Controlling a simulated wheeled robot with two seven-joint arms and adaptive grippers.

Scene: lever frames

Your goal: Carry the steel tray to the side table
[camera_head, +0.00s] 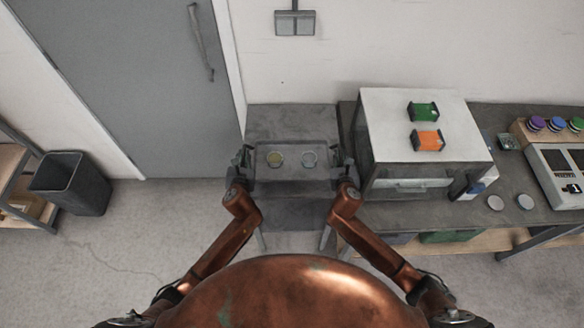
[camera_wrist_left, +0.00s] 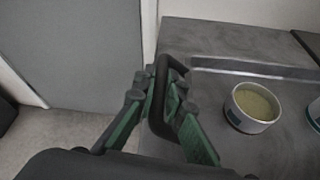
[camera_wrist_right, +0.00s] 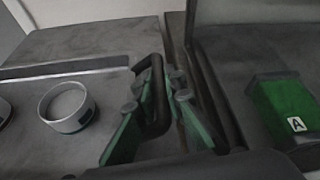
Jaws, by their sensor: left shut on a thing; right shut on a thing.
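The steel tray (camera_head: 292,183) is level, above the grey side table (camera_head: 290,120); I cannot tell if it touches the top. It carries a dish with yellowish contents (camera_head: 275,159) and a dish with pale contents (camera_head: 309,159), both upright. My left gripper (camera_head: 243,165) is shut on the tray's left handle, a dark loop that shows in the left wrist view (camera_wrist_left: 156,98). My right gripper (camera_head: 343,165) is shut on the right handle, which shows in the right wrist view (camera_wrist_right: 158,115). The tray hides part of the table top.
A white-topped cabinet (camera_head: 419,105) stands close to the right of the tray on a long bench (camera_head: 500,185), with a green block (camera_head: 423,111) and an orange block (camera_head: 428,141) on top. A dark bin (camera_head: 70,183) stands by the grey door (camera_head: 155,75).

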